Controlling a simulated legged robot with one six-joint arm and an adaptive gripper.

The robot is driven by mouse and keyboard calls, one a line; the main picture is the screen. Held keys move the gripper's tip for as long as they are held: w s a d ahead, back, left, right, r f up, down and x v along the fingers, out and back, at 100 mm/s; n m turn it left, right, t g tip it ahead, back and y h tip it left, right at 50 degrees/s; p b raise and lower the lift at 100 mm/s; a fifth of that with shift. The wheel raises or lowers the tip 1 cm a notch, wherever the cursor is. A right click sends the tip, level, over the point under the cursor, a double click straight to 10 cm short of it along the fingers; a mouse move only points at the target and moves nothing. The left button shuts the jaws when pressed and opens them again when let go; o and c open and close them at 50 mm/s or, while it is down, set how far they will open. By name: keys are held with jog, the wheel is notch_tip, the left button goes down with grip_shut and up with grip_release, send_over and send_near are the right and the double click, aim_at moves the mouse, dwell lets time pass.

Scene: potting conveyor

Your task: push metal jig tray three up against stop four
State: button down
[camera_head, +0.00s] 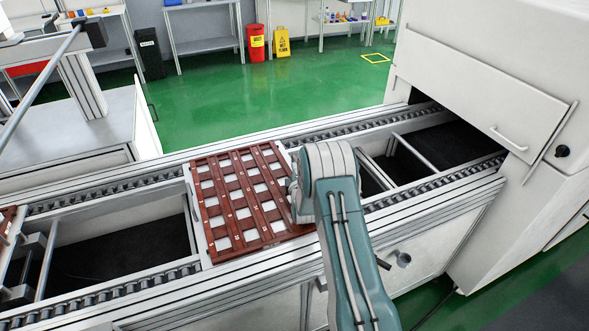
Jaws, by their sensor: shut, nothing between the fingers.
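A jig tray (197,222) sits across the conveyor rails at the middle of the view, its pale metal edge showing on the left. It carries a red-brown lattice (237,212) with white squares in its gaps. I cannot read a number on it. My gripper (292,190) is at the tray's right side, mostly hidden by my own arm; what shows is shut and holds nothing. I cannot tell whether it touches the tray. Stop four cannot be made out by any label.
Conveyor rollers (120,284) run along both sides, with open gaps between. Part of another tray (10,232) shows at the left edge. Metal crossbars (372,168) span the conveyor right of my arm. A white machine housing (490,85) covers its right end.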

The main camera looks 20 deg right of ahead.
jog(key=d, duration=1.3)
jog(key=shift+d, duration=0.25)
jog(key=shift+a, duration=0.1)
